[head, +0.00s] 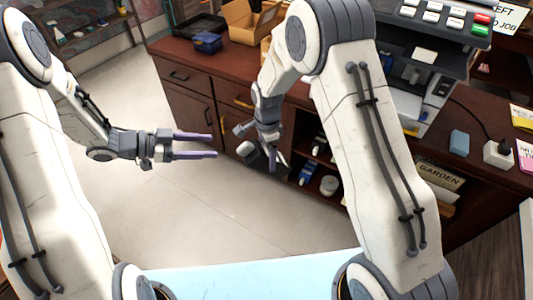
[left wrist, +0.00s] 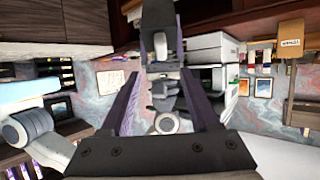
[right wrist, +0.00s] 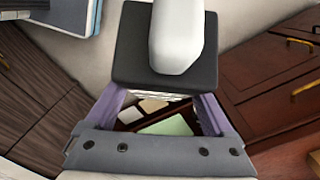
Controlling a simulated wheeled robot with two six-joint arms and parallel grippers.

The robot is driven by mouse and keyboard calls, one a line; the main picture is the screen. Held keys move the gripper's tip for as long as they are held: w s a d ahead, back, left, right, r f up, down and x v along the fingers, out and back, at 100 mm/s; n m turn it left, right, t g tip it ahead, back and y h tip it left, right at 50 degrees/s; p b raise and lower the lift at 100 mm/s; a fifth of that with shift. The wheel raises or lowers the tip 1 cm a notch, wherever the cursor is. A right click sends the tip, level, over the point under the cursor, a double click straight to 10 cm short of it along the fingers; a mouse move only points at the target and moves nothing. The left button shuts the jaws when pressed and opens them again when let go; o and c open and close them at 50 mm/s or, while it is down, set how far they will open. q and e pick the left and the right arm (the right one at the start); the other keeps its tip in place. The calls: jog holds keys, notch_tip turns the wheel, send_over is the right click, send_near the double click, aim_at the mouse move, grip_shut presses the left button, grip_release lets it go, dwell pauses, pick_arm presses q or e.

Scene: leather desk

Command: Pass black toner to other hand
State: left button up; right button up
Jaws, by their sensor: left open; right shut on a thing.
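The black toner (right wrist: 125,60) is a dark block with a pale rounded part on it, seen close up in the right wrist view. My right gripper (head: 271,162) is shut on it, one purple finger on each side of the block in that view. In the head view the toner (head: 257,158) hangs in the air, partly hidden by the right gripper. My left gripper (head: 215,146) is open and empty to its left, with its fingers pointing at the toner and a gap between. In the left wrist view a dark block, likely the toner (left wrist: 158,15), shows beyond the open fingers.
An open shelf (head: 328,170) with small items lies behind the right gripper. A light blue surface (head: 250,275) is in front. Pale floor lies below the grippers.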

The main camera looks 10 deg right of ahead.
pick_arm(q)
jog(key=w+d+r+n+t+y, duration=0.3)
jog(key=w+r+n+t+y, duration=0.15)
jog(key=r+y, duration=0.35)
jog(key=s+d+n+g+y, duration=0.1)
jog(key=s+g, duration=0.3)
jog(key=s, duration=1)
jog(key=s+d+n+g+y, duration=0.2)
jog(key=s+g+y, duration=0.1)
jog(key=s, duration=1.2)
jog(key=shift+s+f+g, duration=0.15)
jog(key=shift+f+g, duration=0.2)
jog(key=shift+f, duration=0.05)
